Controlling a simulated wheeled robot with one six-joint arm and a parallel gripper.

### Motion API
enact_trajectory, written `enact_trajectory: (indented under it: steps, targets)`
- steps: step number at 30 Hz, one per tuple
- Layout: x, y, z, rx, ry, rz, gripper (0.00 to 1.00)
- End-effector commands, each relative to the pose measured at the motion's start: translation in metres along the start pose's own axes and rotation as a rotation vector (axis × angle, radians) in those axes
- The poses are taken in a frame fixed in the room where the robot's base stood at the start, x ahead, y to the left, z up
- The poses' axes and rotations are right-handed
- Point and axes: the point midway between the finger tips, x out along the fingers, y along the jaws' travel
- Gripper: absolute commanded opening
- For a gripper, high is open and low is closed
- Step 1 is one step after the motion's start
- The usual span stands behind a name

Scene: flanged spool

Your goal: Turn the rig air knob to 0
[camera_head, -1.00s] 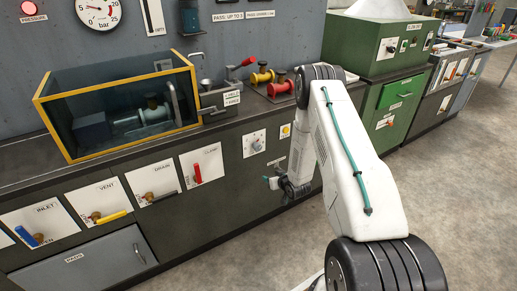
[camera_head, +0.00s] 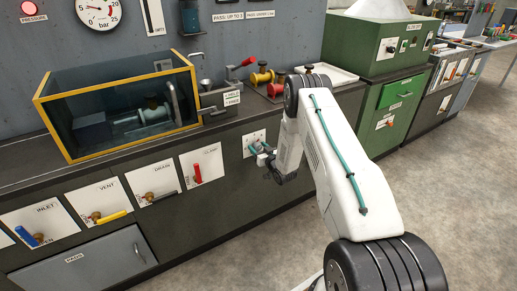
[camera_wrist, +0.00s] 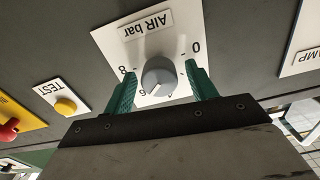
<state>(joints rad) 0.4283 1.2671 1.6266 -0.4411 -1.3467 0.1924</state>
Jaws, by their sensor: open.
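The rig air knob (camera_wrist: 159,76) is a round grey knob on a white plate (camera_wrist: 127,42) marked "AIR bar", upside down in the wrist view. The 0 mark is at the plate's right and the 8 at its left. A light pointer line seems to run toward the knob's lower edge; its exact reading is unclear. My gripper (camera_wrist: 160,78) is open, with one teal finger on each side of the knob in the picture and gaps to it. In the head view, my gripper (camera_head: 262,152) is in front of the white plate (camera_head: 250,137) and hides the knob.
A yellow TEST button (camera_wrist: 66,106) and a red knob (camera_wrist: 8,130) are left in the wrist view. A CLAMP plate (camera_wrist: 304,40) is at right. In the head view, a red lever (camera_head: 197,172) and a glass tank (camera_head: 118,105) stand left of my arm.

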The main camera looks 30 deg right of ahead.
Motion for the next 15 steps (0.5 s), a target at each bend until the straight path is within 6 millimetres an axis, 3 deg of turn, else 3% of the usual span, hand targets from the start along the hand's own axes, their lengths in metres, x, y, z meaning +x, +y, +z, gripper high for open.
enact_trajectory:
  steps: [8, 12, 13, 15]
  targets:
    - [0.0018, 0.0002, 0.0003, 0.0, -0.001, 0.001, 0.57]
    - [0.0017, 0.0002, 0.0003, 0.0, -0.001, 0.001, 0.18]
    - [0.0017, 0.0003, 0.0003, 0.0, -0.001, 0.001, 0.12]
    - [0.0017, 0.0003, 0.0003, 0.0, -0.001, 0.001, 0.12]
